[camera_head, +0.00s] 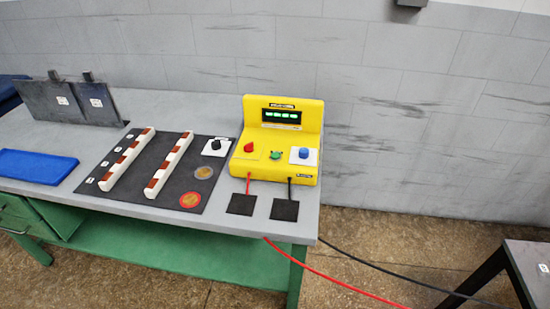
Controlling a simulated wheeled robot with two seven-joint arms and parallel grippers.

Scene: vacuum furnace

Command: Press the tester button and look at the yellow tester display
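The yellow tester (241,166) stands near the right end of the grey workbench. Its dark display (281,115) is lit with green characters, too small to read. On its sloped front are a red knob (249,147), a green knob or button (275,155) and a blue button (303,153) on a white plate. I cannot tell from here which one is the tester button. A red and a black cable run from its front to two black pads (242,204) (285,209). Neither gripper shows in the head view.
On the workbench (136,209), left of the tester, a dark mat (132,173) holds two white-and-brown bars, a black knob and round discs. A blue tray (35,166) lies farther left. Dark panels stand behind. Cables cross the floor to a dark table (530,270) at right.

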